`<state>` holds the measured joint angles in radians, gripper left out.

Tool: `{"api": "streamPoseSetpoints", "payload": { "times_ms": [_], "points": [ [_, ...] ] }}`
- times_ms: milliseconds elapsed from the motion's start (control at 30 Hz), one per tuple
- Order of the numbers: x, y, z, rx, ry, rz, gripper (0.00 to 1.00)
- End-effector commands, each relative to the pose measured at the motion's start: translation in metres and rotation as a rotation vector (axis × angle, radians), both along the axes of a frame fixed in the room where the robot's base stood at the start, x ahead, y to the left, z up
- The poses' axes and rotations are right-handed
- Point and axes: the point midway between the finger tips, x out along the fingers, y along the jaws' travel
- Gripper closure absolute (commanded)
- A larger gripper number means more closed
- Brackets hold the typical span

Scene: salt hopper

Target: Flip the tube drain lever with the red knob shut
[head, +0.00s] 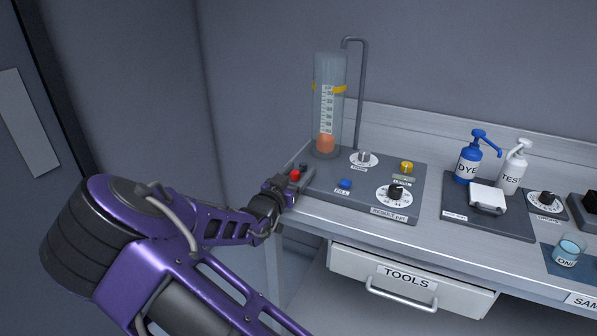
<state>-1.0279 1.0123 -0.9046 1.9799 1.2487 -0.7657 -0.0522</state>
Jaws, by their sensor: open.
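The red knob (295,175) of the drain lever shows at the left front corner of the dark tube panel (370,205). My gripper (292,185) is right at the knob, reaching in from the lower left. Its jaws are open, but the fingertips are small and partly hidden, so I cannot tell whether they touch the knob or are around it. The lever's arm is mostly hidden, and its angle cannot be made out. The clear graduated tube (329,85) stands upright behind, with an orange ball or float (325,143) near its bottom.
The panel also carries a blue button (344,184), a yellow knob (406,167), a small dial (364,158) and a black result dial (395,192). Blue DYE (467,163) and white TEST (511,172) bottles stand right. A TOOLS drawer (405,283) is below. A bent pipe (361,95) rises behind the tube.

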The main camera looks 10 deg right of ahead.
Motion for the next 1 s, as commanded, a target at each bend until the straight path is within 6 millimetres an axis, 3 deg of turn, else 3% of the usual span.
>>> {"api": "streamPoseSetpoints", "payload": {
  "times_ms": [167, 700, 1000],
  "points": [
    [-0.017, 0.015, 0.001, 0.002, 0.001, 0.003, 0.36],
    [-0.117, 0.088, 0.001, 0.002, 0.001, 0.003, 0.36],
    [-0.137, 0.103, 0.000, 0.000, 0.000, 0.000, 0.36]
  ]
}}
